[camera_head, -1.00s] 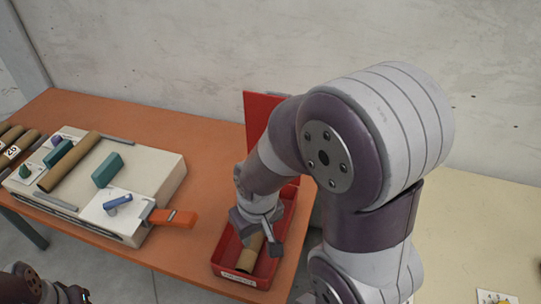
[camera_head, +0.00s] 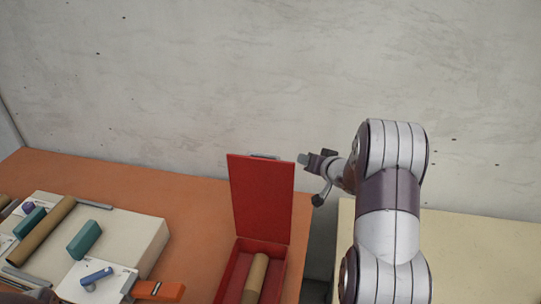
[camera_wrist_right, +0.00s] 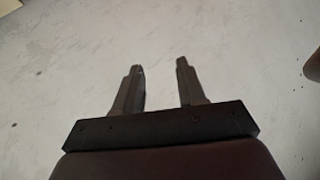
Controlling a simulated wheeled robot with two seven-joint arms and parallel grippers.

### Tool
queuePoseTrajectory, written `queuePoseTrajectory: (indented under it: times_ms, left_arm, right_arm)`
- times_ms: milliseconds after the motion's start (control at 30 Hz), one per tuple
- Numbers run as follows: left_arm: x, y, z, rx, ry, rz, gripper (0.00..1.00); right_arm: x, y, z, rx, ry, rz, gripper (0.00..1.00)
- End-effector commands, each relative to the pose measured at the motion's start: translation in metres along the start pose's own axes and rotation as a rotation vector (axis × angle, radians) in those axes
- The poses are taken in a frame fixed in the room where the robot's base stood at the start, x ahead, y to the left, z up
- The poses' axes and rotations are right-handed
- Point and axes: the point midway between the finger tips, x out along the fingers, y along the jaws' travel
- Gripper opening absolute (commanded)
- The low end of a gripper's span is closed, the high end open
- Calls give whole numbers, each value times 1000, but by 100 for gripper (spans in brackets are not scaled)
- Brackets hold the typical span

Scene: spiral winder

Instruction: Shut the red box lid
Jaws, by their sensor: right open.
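The red box (camera_head: 231,289) stands on the orange table with its red lid (camera_head: 262,198) raised upright at the back. A brown cardboard tube (camera_head: 255,279) lies inside the box. My right gripper (camera_head: 309,178) is just right of the lid's upper right part, in the air and apart from it as far as I can tell. In the right wrist view its two fingers (camera_wrist_right: 160,68) are spread with nothing between them, facing the pale wall. My left gripper is not in view.
A cream machine (camera_head: 150,243) with teal blocks, a brown tube and an orange handle (camera_head: 158,291) stands on the orange table (camera_head: 190,195) at left. A pale table (camera_head: 470,245) is at right, across a gap. The wall (camera_head: 200,80) is behind.

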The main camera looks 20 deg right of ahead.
Motion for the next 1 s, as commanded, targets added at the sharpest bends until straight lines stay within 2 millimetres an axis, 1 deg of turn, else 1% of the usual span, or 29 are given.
queuePoseTrajectory:
  times_ms: [33,100,167,200,267,333,400,433,500,533,567,667,800,900,1000]
  left_arm:
    - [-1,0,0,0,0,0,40]
    - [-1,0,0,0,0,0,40]
    - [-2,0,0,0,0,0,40]
    - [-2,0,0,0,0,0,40]
    - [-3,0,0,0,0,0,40]
    - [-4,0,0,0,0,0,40]
    - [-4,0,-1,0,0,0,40]
    - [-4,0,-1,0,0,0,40]
    - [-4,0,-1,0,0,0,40]
    - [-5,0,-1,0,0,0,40]
    - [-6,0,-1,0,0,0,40]
    - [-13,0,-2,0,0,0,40]
    - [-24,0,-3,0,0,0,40]
    - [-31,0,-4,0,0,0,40]
    - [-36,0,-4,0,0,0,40]
  right_arm:
    - [3,-3,-12,41,30,-81,40]
    - [3,-14,-25,119,48,-237,40]
    - [-2,-23,-32,199,25,-393,40]
    - [-10,-28,-33,259,-16,-501,40]
    - [-26,-32,-30,350,-116,-652,40]
    - [-48,-33,-20,443,-258,-780,40]
    - [-66,-31,-12,511,-381,-854,40]
    - [-72,-31,-9,531,-422,-874,40]
    - [-80,-30,-6,561,-484,-899,40]
    - [-82,-32,-5,569,-498,-905,40]
    - [-81,-34,-4,573,-507,-908,40]
    - [-74,-50,-2,574,-513,-910,40]
    - [-55,-82,3,573,-512,-911,40]
    - [-42,-103,7,571,-510,-910,40]
    - [-30,-120,11,572,-510,-909,40]
